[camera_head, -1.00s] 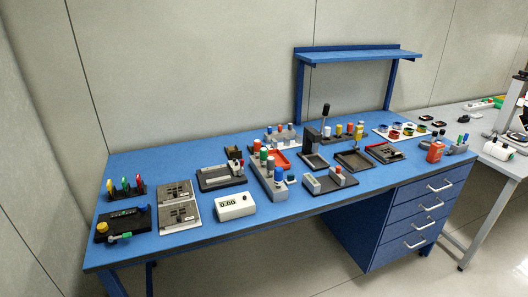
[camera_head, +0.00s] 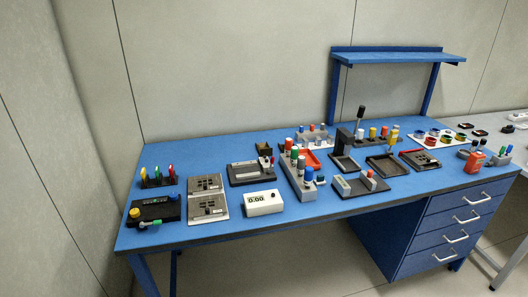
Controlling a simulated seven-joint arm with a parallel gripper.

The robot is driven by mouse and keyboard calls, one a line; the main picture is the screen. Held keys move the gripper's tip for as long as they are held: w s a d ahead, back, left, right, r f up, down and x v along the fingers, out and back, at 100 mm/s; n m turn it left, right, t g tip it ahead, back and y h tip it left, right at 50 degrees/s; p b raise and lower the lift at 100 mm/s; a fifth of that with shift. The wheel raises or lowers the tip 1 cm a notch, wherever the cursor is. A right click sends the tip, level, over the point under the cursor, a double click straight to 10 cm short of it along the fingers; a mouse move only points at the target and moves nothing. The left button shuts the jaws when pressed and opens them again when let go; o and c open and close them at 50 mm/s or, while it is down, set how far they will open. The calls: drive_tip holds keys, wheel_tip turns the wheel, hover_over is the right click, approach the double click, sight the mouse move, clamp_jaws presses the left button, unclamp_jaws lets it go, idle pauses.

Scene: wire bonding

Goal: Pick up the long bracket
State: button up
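No part is plain enough to be told as the long bracket. The parts on the blue table (camera_head: 210,238) are small at this distance. A long grey block (camera_head: 294,181) bearing several coloured cylinders stands upright near the middle of the table. Two grey plates (camera_head: 194,205) with small dark parts lie at the left. A dark fixture (camera_head: 238,180) with a pale bar (camera_head: 243,168) across it lies right of the plates. I cannot tell whether any of these is the bracket. My gripper is not in view.
A white timer box (camera_head: 264,207) stands near the front edge. A rack of coloured handles (camera_head: 157,183) is at the left. Dark trays (camera_head: 388,169) are at the right. A blue shelf (camera_head: 398,60) rises at the back right. The table's back left is clear.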

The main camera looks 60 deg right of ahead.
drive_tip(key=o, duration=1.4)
